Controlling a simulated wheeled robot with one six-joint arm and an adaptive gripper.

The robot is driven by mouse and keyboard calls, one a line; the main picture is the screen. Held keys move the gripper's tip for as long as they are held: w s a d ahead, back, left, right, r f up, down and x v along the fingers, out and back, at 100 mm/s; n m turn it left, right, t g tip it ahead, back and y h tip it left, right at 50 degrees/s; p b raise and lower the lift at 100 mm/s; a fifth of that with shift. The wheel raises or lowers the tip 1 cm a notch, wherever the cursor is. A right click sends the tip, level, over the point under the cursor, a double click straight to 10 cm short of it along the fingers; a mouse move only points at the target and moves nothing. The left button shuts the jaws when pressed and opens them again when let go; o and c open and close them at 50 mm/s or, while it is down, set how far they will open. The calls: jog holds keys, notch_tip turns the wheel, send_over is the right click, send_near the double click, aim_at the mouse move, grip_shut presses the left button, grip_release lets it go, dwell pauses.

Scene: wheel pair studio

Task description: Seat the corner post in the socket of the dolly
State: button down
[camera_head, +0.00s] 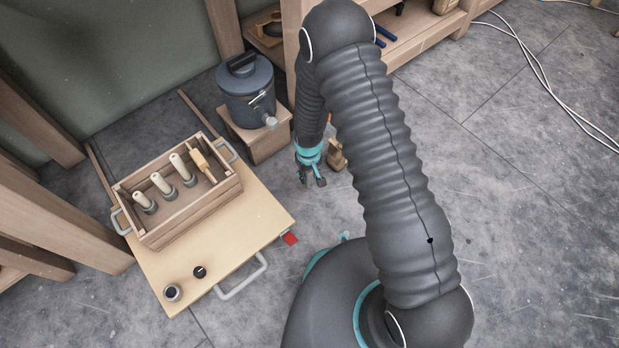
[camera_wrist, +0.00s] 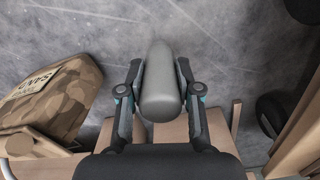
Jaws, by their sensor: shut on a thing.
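The corner post (camera_wrist: 162,88), a smooth grey rod with a rounded end, is between the two fingers of my gripper (camera_wrist: 160,72), which is shut on it. In the head view my gripper (camera_head: 312,178) hangs to the right of the dolly, clear of its board, and the post cannot be made out clearly there. The dolly (camera_head: 225,245) appears to be the low tan board with a pale handle. A dark ring-shaped fitting (camera_head: 172,292) and a small dark round piece (camera_head: 200,272) are on its front part. I cannot tell which is the socket.
A wooden crate (camera_head: 190,222) with several pale-handled pieces stands on the board. A grey drum with a tap (camera_head: 247,90) stands on a wooden stand behind. A camouflage sandbag (camera_wrist: 55,98) is at left in the wrist view. Grey floor is open at right, with white cables (camera_head: 540,75).

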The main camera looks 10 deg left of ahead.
jog(key=s+d+r, duration=0.7)
jog(key=s+d, duration=0.1)
jog(key=shift+d+r+p, duration=0.3)
jog(key=shift+r+p, duration=0.05)
jog(key=shift+p, duration=0.1)
dwell(0.8)
